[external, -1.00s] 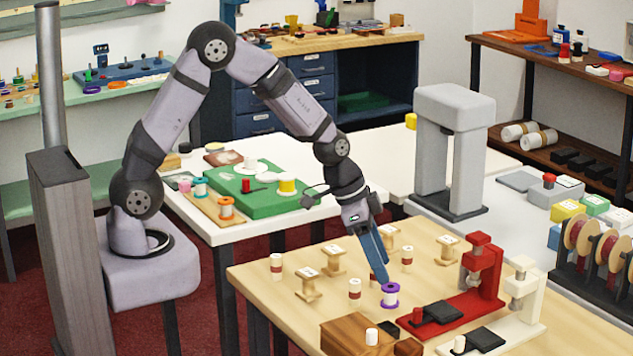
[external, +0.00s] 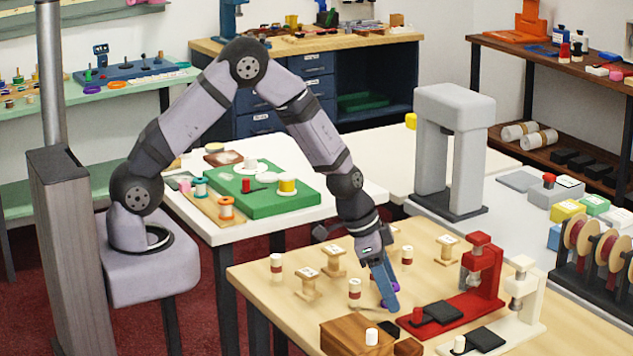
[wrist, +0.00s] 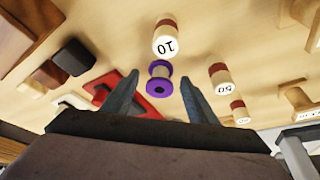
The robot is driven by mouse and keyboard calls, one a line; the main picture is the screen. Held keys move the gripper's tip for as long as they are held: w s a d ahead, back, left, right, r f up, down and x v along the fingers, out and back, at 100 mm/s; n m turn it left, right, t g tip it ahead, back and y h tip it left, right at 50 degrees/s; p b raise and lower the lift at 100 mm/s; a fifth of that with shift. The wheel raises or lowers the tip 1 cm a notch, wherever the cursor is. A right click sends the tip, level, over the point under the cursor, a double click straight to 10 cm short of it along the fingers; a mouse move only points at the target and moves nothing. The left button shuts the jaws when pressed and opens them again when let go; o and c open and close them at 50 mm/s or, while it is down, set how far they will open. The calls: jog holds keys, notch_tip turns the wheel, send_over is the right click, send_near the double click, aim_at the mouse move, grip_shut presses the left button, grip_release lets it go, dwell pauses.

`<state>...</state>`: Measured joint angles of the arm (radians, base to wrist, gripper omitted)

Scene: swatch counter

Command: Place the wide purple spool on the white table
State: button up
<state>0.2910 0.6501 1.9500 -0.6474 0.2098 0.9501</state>
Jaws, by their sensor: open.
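The wide purple spool has purple flanges and a pale core. It stands on the wooden table (external: 262,277); in the wrist view the purple spool (wrist: 159,78) lies between my fingertips, with gaps on both sides. In the external view my fingers hide most of the purple spool (external: 397,284). My gripper (external: 390,304) is open and points down at it; it also shows in the wrist view (wrist: 157,82). The white table (external: 215,232) on the left carries a green mat and several spools.
A cream spool marked 10 (wrist: 166,40) stands near the purple one. A red press (external: 483,265) and a cream press (external: 522,290) stand to the right, a wooden box (external: 345,338) in front. The green mat (external: 262,205) fills much of the left white table.

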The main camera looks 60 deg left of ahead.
jog(key=c, duration=1.2)
notch_tip(320, 180, up, 10)
jog(key=shift+r+p, duration=0.1)
jog(key=shift+p, duration=0.35)
jog(key=shift+n, duration=0.3)
